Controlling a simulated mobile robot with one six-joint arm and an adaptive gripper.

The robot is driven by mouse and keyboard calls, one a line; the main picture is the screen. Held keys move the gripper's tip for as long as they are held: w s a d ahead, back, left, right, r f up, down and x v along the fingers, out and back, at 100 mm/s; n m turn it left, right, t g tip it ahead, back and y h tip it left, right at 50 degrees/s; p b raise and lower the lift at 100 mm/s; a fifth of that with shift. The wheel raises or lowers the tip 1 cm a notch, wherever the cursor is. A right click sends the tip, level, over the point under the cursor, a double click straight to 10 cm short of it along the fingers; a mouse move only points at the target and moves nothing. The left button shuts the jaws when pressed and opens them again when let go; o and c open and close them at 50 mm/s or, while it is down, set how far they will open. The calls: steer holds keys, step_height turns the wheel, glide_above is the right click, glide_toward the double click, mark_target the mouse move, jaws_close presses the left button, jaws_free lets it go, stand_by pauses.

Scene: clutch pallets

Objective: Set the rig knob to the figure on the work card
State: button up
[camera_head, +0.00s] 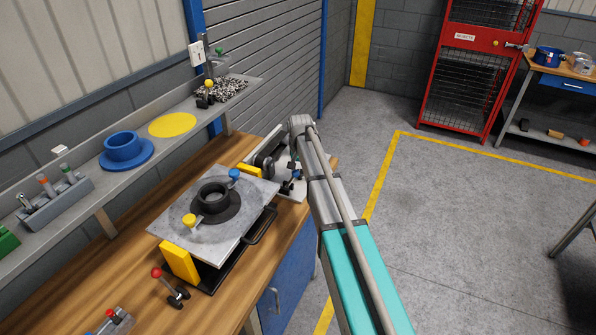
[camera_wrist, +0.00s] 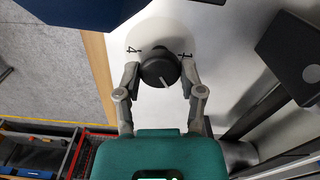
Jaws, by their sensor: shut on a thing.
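In the wrist view a black round knob (camera_wrist: 158,68) with a white pointer line sits on a pale round dial (camera_wrist: 140,28) with small dark marks on both sides. The pointer line faces down and slightly right in that view. My gripper (camera_wrist: 161,72) has one finger on each side of the knob and is shut on it. In the head view the rig (camera_head: 285,190) is at the far end of the bench, partly behind my arm, which hides the knob. I cannot make out a work card.
A grey plate (camera_head: 165,218) with a black ring stands on the wooden bench (camera_head: 65,300), nearer than the rig. A shelf (camera_head: 90,185) with a blue flanged part (camera_head: 125,152) and a yellow disc (camera_head: 172,125) runs along the wall. Open floor lies to the right.

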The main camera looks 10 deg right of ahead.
steer(key=shift+m, duration=0.3)
steer(key=o, duration=1.1)
steer(key=shift+a, duration=0.1)
steer(key=shift+o, duration=0.3)
steer(key=shift+r, duration=0.1)
